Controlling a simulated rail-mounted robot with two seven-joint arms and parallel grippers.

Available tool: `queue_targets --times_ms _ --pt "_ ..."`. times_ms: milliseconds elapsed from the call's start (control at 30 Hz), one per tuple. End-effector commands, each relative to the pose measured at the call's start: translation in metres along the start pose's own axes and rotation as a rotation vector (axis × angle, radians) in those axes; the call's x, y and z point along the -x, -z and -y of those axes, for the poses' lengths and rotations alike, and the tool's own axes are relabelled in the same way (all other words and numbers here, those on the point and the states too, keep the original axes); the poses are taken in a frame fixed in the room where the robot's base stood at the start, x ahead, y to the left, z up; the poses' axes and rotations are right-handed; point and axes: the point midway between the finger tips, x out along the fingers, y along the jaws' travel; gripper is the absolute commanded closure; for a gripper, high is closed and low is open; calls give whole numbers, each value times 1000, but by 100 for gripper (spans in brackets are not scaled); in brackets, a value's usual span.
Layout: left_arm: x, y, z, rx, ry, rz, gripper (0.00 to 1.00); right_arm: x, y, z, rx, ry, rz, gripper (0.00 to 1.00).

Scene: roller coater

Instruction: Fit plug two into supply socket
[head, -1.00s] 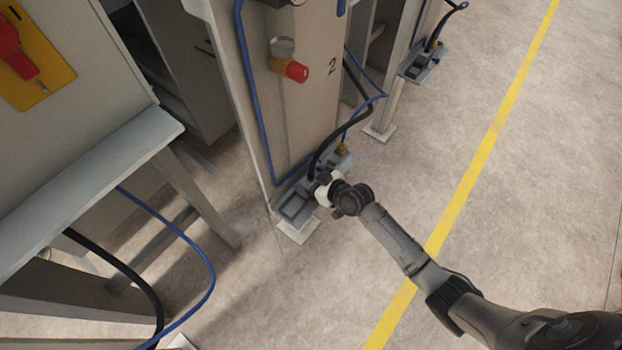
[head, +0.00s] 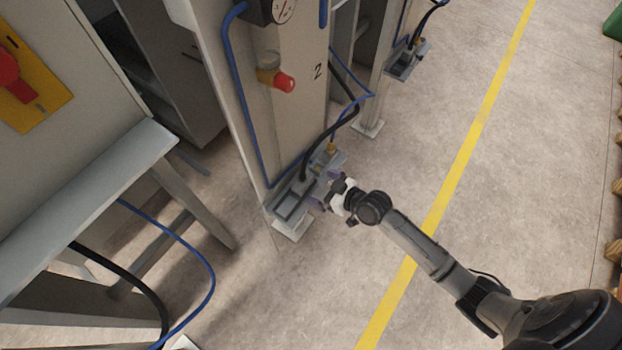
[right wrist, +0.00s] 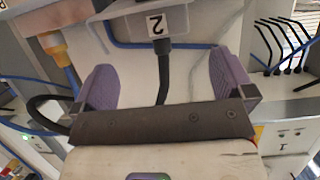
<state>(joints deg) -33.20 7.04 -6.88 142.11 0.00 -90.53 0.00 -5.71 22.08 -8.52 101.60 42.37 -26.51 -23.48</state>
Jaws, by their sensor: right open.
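Plug two (right wrist: 157,23) shows in the right wrist view as a grey block with a white label "2" and a black cable leaving it. It lies beyond my right gripper (right wrist: 162,64), whose purple pads are wide apart with only the cable showing between them. In the head view my right gripper (head: 326,190) is just right of the grey bracket (head: 290,210) at the foot of the post marked 2. The black cable (head: 318,138) drops into this bracket. The plug's seating in the supply socket cannot be made out. My left gripper is not in view.
A blue hose with a brass fitting (head: 331,148) joins the bracket's back. A red-capped knob (head: 284,84) sits on the post above. A second bracket (head: 404,64) stands farther back. A grey table (head: 90,190) is at left.

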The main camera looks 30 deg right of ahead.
Motion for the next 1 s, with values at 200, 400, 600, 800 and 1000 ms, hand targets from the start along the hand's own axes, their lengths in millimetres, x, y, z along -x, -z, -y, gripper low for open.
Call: queue_targets --times_ms 200,400,600,800,1000 --pt "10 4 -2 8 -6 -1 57 28 1 0 1 0 1 0" --pt "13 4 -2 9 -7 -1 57 38 1 0 0 0 -1 0" --pt "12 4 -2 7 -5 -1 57 42 -4 10 -1 15 26 0" --pt "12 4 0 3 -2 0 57 75 -30 74 0 74 248 0" --pt "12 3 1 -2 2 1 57 139 -51 120 -32 16 545 0"
